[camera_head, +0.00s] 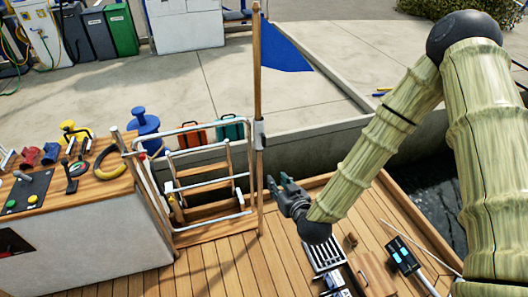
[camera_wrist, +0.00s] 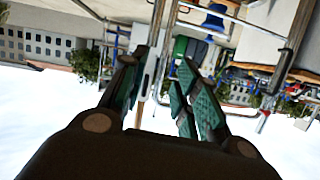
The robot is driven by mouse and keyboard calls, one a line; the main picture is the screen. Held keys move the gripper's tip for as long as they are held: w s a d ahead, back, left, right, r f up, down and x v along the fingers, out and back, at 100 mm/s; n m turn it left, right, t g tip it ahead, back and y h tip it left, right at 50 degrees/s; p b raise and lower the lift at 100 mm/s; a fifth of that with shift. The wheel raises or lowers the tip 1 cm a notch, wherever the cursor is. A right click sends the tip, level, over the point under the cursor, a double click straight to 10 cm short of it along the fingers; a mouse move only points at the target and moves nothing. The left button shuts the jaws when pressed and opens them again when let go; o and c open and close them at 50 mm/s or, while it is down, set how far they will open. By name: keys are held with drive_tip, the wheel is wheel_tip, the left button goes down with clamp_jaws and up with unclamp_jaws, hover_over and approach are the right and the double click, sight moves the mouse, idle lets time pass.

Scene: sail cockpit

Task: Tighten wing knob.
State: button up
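I cannot make out a wing knob for certain in either view. In the head view a small grey clamp (camera_head: 259,134) sits on the wooden flagpole (camera_head: 257,75) by the ladder rail; any knob on it is too small to tell. My gripper (camera_head: 277,184) is in the air just right of the flagpole's lower part, below the clamp, its fingers pointing up and left. In the wrist view my gripper (camera_wrist: 162,62) is open, with a clear gap between its dark green fingers and nothing held. A thin upright pole shows behind that gap.
A folding ladder with metal rails (camera_head: 200,180) stands left of the flagpole. A wooden-topped console (camera_head: 80,185) carries levers and buttons at left. A blue flag (camera_head: 283,50) hangs high on the pole. A dark grate (camera_head: 325,255) and tools lie on the deck below my gripper.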

sight(265, 140)
drive_tip(key=w+a+r+t+b, duration=0.1)
drive_tip(key=w+r, duration=0.1)
drive_tip(key=w, duration=0.3)
drive_tip(key=w+a+r+t+b, duration=0.1)
drive_tip(key=w+a+r, duration=0.1)
drive_tip(key=w, duration=0.3)
drive_tip(key=w+a+r+t+b, duration=0.1)
drive_tip(key=w+b, duration=0.1)
drive_tip(key=w, duration=0.4)
drive_tip(key=shift+a+r+t, duration=0.35)
drive_tip(key=shift+r+t, duration=0.05)
clamp_jaws()
